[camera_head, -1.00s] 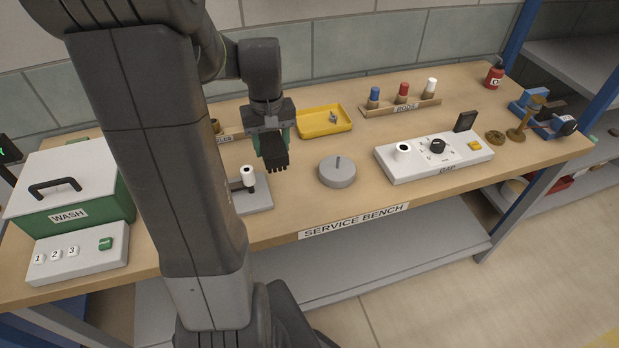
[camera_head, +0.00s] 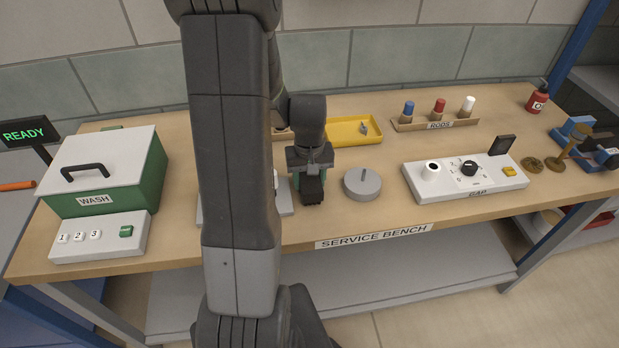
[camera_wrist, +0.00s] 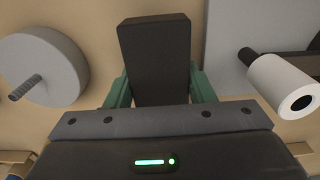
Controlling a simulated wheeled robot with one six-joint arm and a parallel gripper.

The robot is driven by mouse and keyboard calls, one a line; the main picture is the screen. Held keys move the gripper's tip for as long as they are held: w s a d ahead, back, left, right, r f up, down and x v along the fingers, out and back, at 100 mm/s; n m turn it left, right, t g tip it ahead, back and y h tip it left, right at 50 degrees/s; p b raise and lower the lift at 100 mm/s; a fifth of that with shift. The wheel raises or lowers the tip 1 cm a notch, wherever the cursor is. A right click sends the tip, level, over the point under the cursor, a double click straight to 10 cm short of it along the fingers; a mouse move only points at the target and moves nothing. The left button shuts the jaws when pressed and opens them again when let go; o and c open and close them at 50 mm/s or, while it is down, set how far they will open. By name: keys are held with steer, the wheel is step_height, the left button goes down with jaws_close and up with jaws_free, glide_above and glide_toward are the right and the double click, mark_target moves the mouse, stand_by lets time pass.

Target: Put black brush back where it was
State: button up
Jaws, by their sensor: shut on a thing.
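The black brush (camera_wrist: 155,55) is between the green fingers of my gripper (camera_wrist: 155,90) in the wrist view, which are shut on it. In the head view my gripper (camera_head: 311,180) hangs over the front middle of the bench, with the dark brush (camera_head: 312,192) below it. The brush is just left of the round grey disc (camera_head: 362,184) and right of the grey plate (camera_head: 287,203) with a white cylinder. I cannot tell whether the brush touches the bench top.
A yellow tray (camera_head: 345,137) and a rod rack (camera_head: 420,125) stand behind. The white GAP panel (camera_head: 450,188) is to the right. The green WASH box (camera_head: 100,175) is at the left. My arm hides part of the bench. Bare wood lies right of the disc.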

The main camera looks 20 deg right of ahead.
mark_target(309, 177)
steer(key=shift+f, duration=0.2)
steer(key=o, duration=1)
steer(key=shift+r, duration=0.1)
steer(key=shift+o, duration=0.2)
steer(key=shift+r, duration=0.1)
steer(key=shift+r, duration=0.55)
step_height(309, 177, up, 11)
